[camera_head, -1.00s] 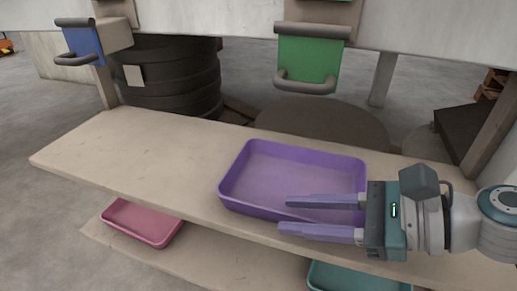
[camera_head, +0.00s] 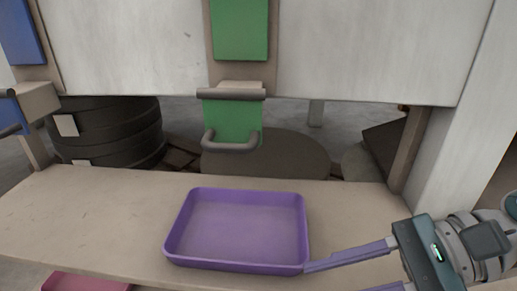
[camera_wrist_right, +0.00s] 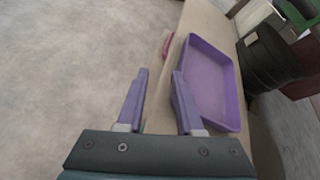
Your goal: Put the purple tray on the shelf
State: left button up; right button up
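The purple tray (camera_head: 240,232) sits flat and empty on the beige shelf board (camera_head: 85,215) in the head view. The tray also shows right of my fingers in the right wrist view (camera_wrist_right: 212,78). My right gripper (camera_head: 335,279) is at the tray's front right corner. Its two purple fingers are spread with nothing between them, as the wrist view shows (camera_wrist_right: 160,75). One fingertip is close beside the tray's corner; I cannot tell whether it touches. The lower finger is partly cut off in the head view. My left gripper is not in view.
A green bracket with a grey handle (camera_head: 232,122) hangs above and behind the tray. A pink tray (camera_head: 85,284) lies lower at the front left. Dark stacked rings (camera_head: 110,130) stand behind the board. The board is clear left of the tray.

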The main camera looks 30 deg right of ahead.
jog(key=s+a+f+n+g+h, duration=0.3)
jog(key=s+a+n+g, duration=0.35)
jog(key=n, duration=0.75)
jog(key=s+d+r+n+t+h, duration=0.1)
jog(key=d+r+n+t+h, duration=0.2)
jog(key=d+n+h, duration=0.2)
jog(key=n+h, duration=0.2)
jog(key=shift+s+d+r+n+h, duration=0.2)
jog(key=shift+s+d+n+h, duration=0.1)
jog(key=shift+d+n, duration=0.1)
jog(key=shift+c, duration=0.2)
